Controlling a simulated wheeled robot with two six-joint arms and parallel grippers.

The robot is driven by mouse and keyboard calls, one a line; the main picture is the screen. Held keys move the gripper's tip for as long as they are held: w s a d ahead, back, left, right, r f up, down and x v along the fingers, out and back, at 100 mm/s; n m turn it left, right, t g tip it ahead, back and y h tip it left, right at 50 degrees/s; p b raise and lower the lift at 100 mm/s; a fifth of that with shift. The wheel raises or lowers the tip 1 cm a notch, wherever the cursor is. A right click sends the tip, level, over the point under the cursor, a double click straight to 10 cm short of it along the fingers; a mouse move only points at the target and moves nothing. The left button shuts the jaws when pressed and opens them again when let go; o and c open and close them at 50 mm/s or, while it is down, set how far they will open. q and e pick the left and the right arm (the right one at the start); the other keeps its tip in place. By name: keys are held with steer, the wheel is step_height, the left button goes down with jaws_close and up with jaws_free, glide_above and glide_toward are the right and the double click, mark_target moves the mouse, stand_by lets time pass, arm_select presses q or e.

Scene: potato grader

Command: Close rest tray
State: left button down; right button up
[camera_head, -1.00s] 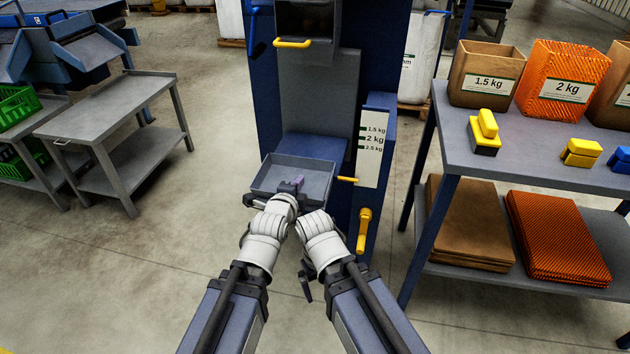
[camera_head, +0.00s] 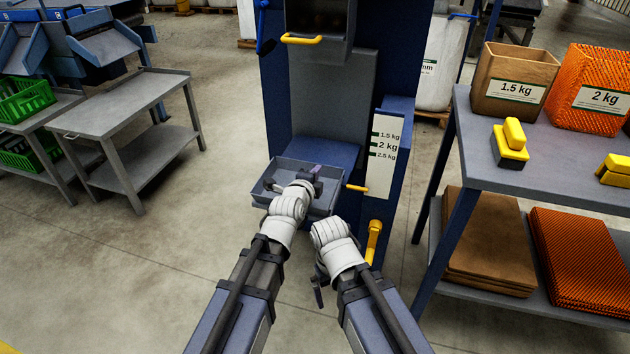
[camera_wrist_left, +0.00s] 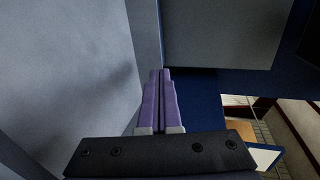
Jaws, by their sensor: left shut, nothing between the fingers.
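The rest tray is most likely the shallow grey tray (camera_head: 284,173) that sticks out at the front of the blue machine, below its tall grey panel. No potatoes show in it, though my arm hides part of it. My left gripper (camera_head: 316,169) is over the tray's inside, its purple fingertips pointing toward the machine. In the left wrist view the purple fingers (camera_wrist_left: 160,98) are together with nothing between them, close to grey surfaces. I cannot tell whether they touch the tray. My right gripper (camera_head: 318,291) hangs low in front of the tray, turned down; its jaws are unclear.
A yellow handle (camera_head: 357,188) and a yellow lever (camera_head: 373,242) are right of the tray, below the weight scale (camera_head: 385,150). A bag table (camera_head: 470,130) stands at the right. A grey cart (camera_head: 120,95) is at the left, with open floor between.

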mark_target(339, 127)
arm_select(q)
steer(key=shift+x, duration=1.1)
steer(key=w+d, duration=0.2)
steer(key=w, duration=0.4)
steer(key=w+d, duration=0.2)
steer(key=w, duration=0.5)
steer(key=w+d, duration=0.2)
steer(key=w, duration=0.5)
steer(key=shift+d, duration=0.2)
steer(key=shift+w+r, duration=0.1)
steer(key=shift+w, duration=0.05)
steer(key=shift+w+r, duration=0.1)
steer(key=shift+w, duration=0.05)
